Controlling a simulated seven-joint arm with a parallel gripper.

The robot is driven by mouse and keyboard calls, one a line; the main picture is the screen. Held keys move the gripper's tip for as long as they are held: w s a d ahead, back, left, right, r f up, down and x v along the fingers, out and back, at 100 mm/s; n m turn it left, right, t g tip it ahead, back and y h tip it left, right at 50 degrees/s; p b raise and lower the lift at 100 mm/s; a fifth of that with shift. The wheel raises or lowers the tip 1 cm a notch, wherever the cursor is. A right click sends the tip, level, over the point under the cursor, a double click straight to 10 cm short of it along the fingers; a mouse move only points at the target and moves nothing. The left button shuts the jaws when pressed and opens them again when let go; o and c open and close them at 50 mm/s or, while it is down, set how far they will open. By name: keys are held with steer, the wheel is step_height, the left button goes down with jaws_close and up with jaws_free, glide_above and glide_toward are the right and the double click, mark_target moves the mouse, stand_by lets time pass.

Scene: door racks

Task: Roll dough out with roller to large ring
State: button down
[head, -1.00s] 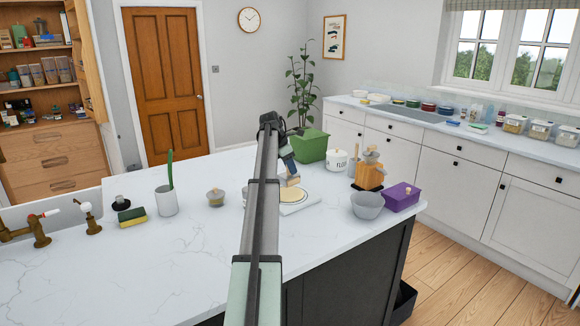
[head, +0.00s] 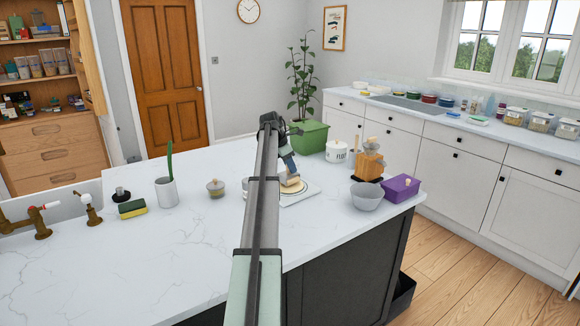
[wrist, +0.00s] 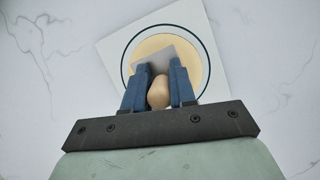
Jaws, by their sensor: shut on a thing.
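The dough (wrist: 186,52) is a flat, pale yellow disc on a white board (wrist: 108,46). A dark large ring (wrist: 122,58) is marked around it, with a narrow pale band between on part of the edge. My gripper (wrist: 159,88) has blue fingers shut on the roller, whose rounded wooden handle (wrist: 158,94) shows between them. The roller's grey flat-looking part (wrist: 172,54) lies over the middle of the dough and hides some of it. In the head view my gripper (head: 287,168) points down over the dough (head: 296,189); whether the roller touches it I cannot tell.
A green planter (head: 312,138), a flour canister (head: 336,152), a wooden block with utensils (head: 369,168), a grey bowl (head: 366,197) and a purple box (head: 402,188) stand right of the board. A small lidded jar (head: 215,188) stands left. The front worktop (head: 180,245) is clear.

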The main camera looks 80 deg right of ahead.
steer(key=shift+f, duration=0.35)
stand_by(0.4)
steer(key=shift+w+d, duration=0.1)
steer(key=shift+w+d, duration=0.35)
steer(key=shift+w, duration=0.1)
steer(key=shift+w+d+f, duration=0.1)
steer(key=shift+w+d, duration=0.35)
steer(key=shift+w, duration=0.1)
steer(key=shift+s+a, duration=0.1)
stand_by(0.4)
steer(key=shift+s+a, duration=0.8)
steer(key=shift+s, duration=0.2)
